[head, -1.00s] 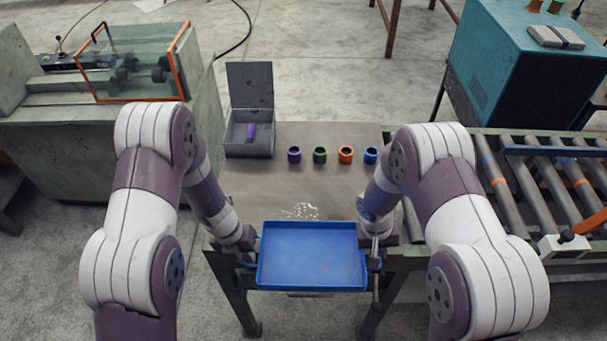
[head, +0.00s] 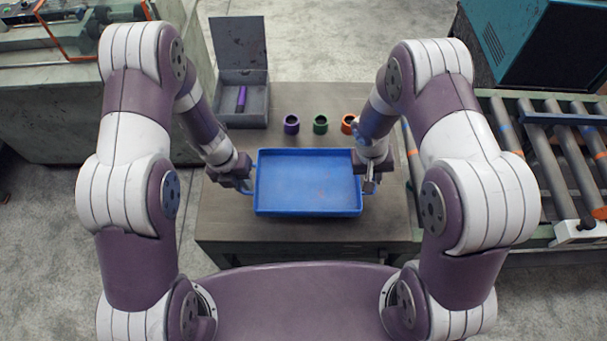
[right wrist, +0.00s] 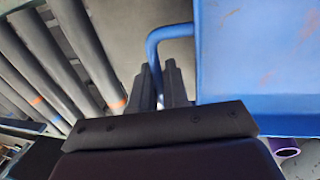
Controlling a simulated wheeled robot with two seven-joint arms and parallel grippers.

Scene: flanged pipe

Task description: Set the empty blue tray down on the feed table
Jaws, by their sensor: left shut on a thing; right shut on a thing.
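The empty blue tray (head: 308,183) is level over the front half of the feed table (head: 225,222). I cannot tell whether it touches the tabletop. My left gripper (head: 249,186) is shut on the handle at the tray's left end. My right gripper (head: 366,186) is shut on the handle at the right end. In the right wrist view, the right gripper's fingers (right wrist: 163,85) close around the blue handle (right wrist: 153,45), with the tray (right wrist: 262,65) beside them.
An open grey box (head: 241,100) holding a purple piece stands at the table's back left. Purple (head: 291,124), green (head: 320,124) and orange (head: 348,123) rings stand behind the tray. A roller conveyor (head: 545,150) is at right. Bare tabletop shows around the tray.

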